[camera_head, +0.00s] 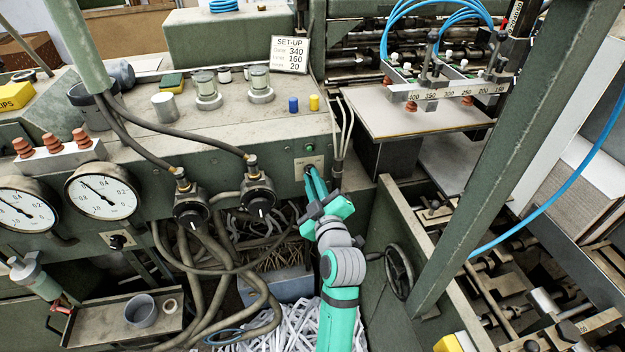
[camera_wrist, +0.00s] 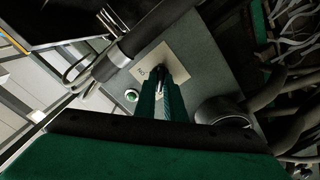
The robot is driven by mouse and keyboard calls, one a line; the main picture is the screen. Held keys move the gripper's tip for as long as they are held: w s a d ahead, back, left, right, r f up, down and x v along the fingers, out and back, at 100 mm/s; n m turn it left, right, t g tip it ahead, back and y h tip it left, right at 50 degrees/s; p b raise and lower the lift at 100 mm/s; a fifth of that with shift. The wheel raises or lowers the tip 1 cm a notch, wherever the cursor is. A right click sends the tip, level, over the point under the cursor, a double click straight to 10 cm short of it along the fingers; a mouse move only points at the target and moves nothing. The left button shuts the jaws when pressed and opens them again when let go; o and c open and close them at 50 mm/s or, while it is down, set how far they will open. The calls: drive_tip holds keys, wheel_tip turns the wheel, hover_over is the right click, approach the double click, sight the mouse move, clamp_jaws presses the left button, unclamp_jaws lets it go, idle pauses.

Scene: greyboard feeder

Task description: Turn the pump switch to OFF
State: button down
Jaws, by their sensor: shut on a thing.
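The pump switch shows in the wrist view as a dark knob (camera_wrist: 160,62) on a pale plate (camera_wrist: 145,60). My gripper's fingers (camera_wrist: 164,85) reach to this knob and are shut on it, covering most of it. In the head view, my gripper (camera_head: 311,178) stands at the small pale switch plate (camera_head: 303,162) on the front of the green machine, and the fingers hide the knob.
A green button (camera_wrist: 131,95) sits beside the plate. Grey cables (camera_head: 345,130) hang close on the right. Two valves (camera_head: 258,198) with black knobs and hoses stand to the left. A handwheel (camera_head: 398,270) is near my arm on the right.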

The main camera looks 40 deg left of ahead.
drive_tip(key=shift+d+f+n, duration=0.1)
drive_tip(key=shift+n, duration=0.2)
idle(0.4)
drive_tip(key=c, duration=1.8)
unclamp_jaws()
drive_tip(key=shift+c, duration=0.2)
drive_tip(key=v, duration=1)
drive_tip(key=shift+s+d, duration=0.2)
drive_tip(key=shift+s, duration=0.1)
drive_tip(key=shift+w, duration=0.15)
